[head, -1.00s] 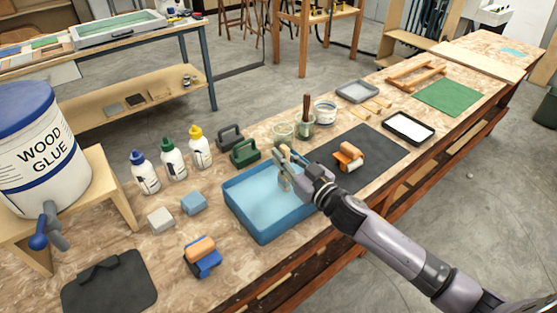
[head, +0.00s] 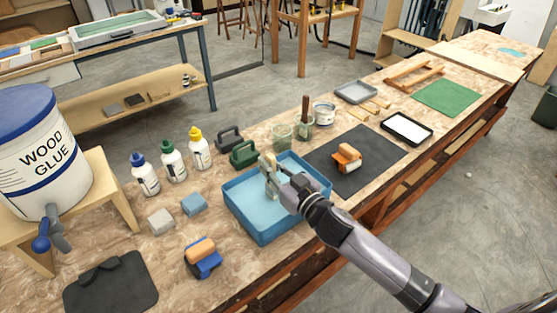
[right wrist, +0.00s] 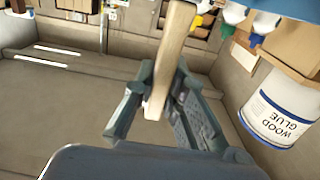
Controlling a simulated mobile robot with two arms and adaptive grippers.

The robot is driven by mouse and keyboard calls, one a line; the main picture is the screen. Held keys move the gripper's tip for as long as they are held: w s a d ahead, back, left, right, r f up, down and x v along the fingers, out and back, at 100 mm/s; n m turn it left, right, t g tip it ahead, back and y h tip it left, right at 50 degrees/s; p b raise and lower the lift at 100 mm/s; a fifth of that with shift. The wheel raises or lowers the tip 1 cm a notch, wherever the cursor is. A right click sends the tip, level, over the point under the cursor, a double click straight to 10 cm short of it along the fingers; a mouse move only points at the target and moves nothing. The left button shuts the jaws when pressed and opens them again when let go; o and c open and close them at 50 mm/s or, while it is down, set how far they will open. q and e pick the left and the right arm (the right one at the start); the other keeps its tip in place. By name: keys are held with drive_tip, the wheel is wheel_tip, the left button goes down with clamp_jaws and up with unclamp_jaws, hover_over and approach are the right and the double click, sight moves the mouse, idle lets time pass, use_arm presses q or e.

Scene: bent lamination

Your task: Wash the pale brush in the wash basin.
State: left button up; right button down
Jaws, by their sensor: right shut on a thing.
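The wash basin (head: 243,222) is a blue rectangular tray with light blue liquid in it, at the front middle of the bench. My right gripper (head: 274,186) is over the inside of the basin, low down, and shut on the pale brush (head: 267,161). The brush's pale wooden handle sticks up above the fingers; it also shows in the right wrist view (right wrist: 173,50), between the jaws. Its lower end is hidden by the gripper, so I cannot tell whether it touches the liquid. My left gripper is not in view.
A green block-like tool (head: 244,154) and a glass jar (head: 282,134) stand just behind the basin. A black mat (head: 376,150) with an orange-handled tool (head: 347,157) lies to its right. Blue (head: 194,204) and grey sponges (head: 161,221) and several glue bottles stand to the left.

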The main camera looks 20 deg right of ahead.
drive_tip(key=shift+s+a, duration=0.2)
drive_tip(key=shift+a, duration=0.4)
drive_tip(key=shift+d, duration=0.1)
drive_tip(key=d, duration=0.2)
drive_tip(key=w+d, duration=0.1)
drive_tip(key=w+d+p, duration=0.1)
drive_tip(key=d, duration=0.1)
drive_tip(key=shift+d, duration=0.3)
drive_tip(key=s+a+p, duration=0.1)
drive_tip(key=s+a, duration=0.1)
drive_tip(key=a, duration=0.3)
drive_tip(key=shift+a, duration=0.4)
